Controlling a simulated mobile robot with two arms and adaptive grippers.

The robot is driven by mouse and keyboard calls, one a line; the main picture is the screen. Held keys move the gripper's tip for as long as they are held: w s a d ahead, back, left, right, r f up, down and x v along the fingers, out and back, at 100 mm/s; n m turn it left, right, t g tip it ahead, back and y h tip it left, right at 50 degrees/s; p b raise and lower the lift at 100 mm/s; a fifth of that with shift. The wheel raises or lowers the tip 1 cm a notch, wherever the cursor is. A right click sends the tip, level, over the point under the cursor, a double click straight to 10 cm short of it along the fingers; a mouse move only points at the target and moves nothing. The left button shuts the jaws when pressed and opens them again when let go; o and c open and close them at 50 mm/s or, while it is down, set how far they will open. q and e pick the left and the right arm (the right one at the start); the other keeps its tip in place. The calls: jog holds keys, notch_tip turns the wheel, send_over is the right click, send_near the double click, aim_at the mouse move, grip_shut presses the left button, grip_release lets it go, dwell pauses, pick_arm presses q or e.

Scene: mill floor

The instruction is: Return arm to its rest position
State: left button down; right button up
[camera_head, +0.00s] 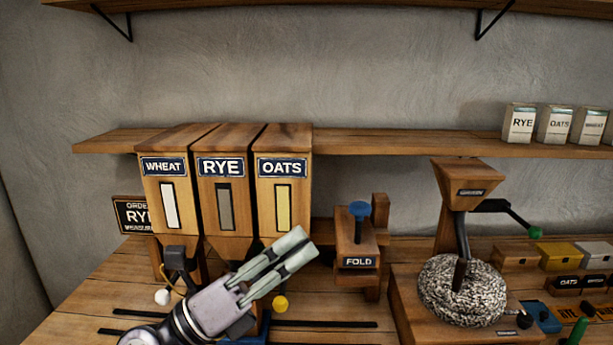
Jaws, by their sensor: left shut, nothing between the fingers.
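My left gripper (283,262) reaches in from the bottom left of the head view. It is shut and empty, its two pale fingers side by side, pointing up and to the right. It is in front of the lower part of the oats bin (284,192) and hides part of what is below the bins. My right gripper does not show.
The wheat bin (168,198) and rye bin (224,198) stand left of the oats bin. The fold device (357,243) is just right of my fingers. A millstone (462,292) with a hopper (469,182) stands further right. Labelled bags (521,124) line the shelf.

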pick_arm(q)
jog(key=w+a+f+n+t+y, duration=0.3)
jog(key=a+n+t+y, duration=0.45)
jog(key=n, duration=0.55)
jog(key=w+a+f+n+t+y, duration=0.2)
jog(key=a+f+n+t+y, duration=0.3)
jog(key=n+y, duration=0.55)
jog(key=s+a+f+n+g+y, duration=0.1)
jog(key=a+f+n+g+y, duration=0.25)
jog(key=f+n, duration=0.35)
jog(key=s+a+f+n+g+y, duration=0.25)
jog(key=a+f+n, duration=0.2)
jog(key=f, duration=0.45)
jog(key=s+d+f+n+g+h, duration=0.2)
jog(key=s+f+n+g+h, duration=0.15)
jog(key=s+f+g, duration=1.3)
jog(key=s+f+t, duration=0.1)
jog(key=s+f, duration=0.3)
jog(key=f, duration=1)
jog(key=s+f+t, duration=0.1)
jog(key=s+f, duration=0.2)
jog(key=f, duration=1.2)
jog(key=s+a+f, duration=0.3)
jog(key=s+f, duration=1.3)
jog(key=s, duration=0.1)
jog(key=shift+f+g+y, duration=0.35)
jog(key=shift+g, duration=0.05)
